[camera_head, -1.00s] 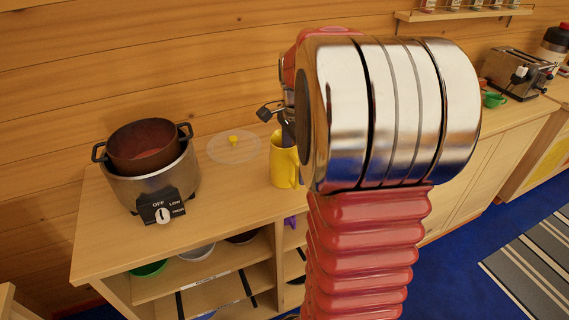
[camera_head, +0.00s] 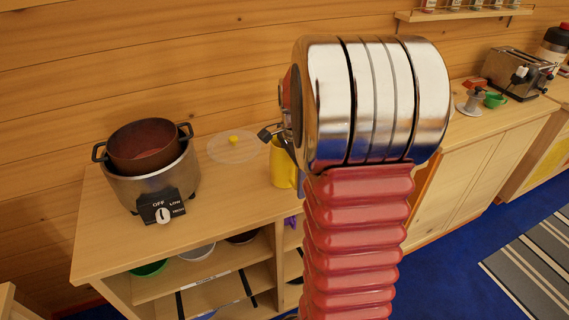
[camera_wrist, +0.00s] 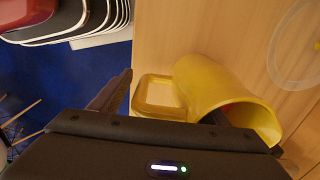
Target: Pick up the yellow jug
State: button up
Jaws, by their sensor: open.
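The yellow jug (camera_head: 281,166) stands on the wooden counter, partly hidden behind my arm in the head view. In the wrist view the jug (camera_wrist: 222,88) shows large, with its mouth towards the camera and its squarish handle (camera_wrist: 158,96) on the left. My gripper (camera_wrist: 168,98) is open, with one finger left of the handle. The other finger is near the jug's rim, mostly hidden; I cannot tell whether it is inside the mouth. In the head view a dark part of my gripper (camera_head: 268,133) shows at the jug's rim.
A clear round lid with a yellow knob (camera_head: 233,145) lies left of the jug. A cooker with a brown pot (camera_head: 147,148) stands further left. A toaster (camera_head: 518,75), a green cup (camera_head: 494,99) and a grey-white object (camera_head: 472,103) are at the right. Shelves below hold bowls (camera_head: 197,252).

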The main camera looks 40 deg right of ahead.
jog(key=shift+c, duration=0.5)
grip_shut()
dwell(0.8)
